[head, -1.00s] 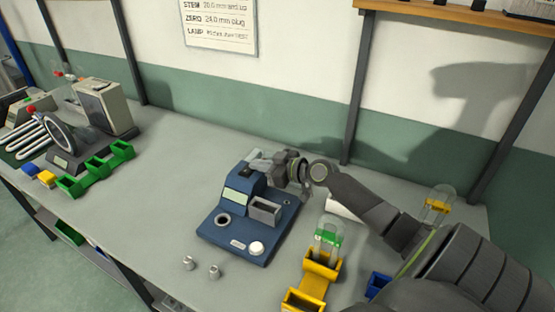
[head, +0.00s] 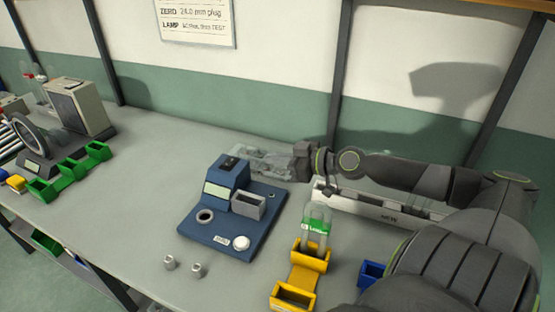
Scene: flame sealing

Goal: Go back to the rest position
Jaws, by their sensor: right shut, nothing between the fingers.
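My right arm comes in from the right edge, its forearm lying nearly level across the back of the bench. My right gripper (head: 246,160) points left, just behind and above the blue instrument (head: 216,234) with its small screen and white knob. The fingers are shut with nothing seen between them. Whether they touch the instrument's raised head, I cannot tell. My left gripper is not in view.
A yellow holder (head: 307,274) with a green-labelled clear tube (head: 316,222) stands close in front of my right arm. A blue bin (head: 371,272) is partly hidden by the arm. Two small metal plugs (head: 196,270) lie in front. Green bins (head: 72,171) are at left. The bench's middle left is clear.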

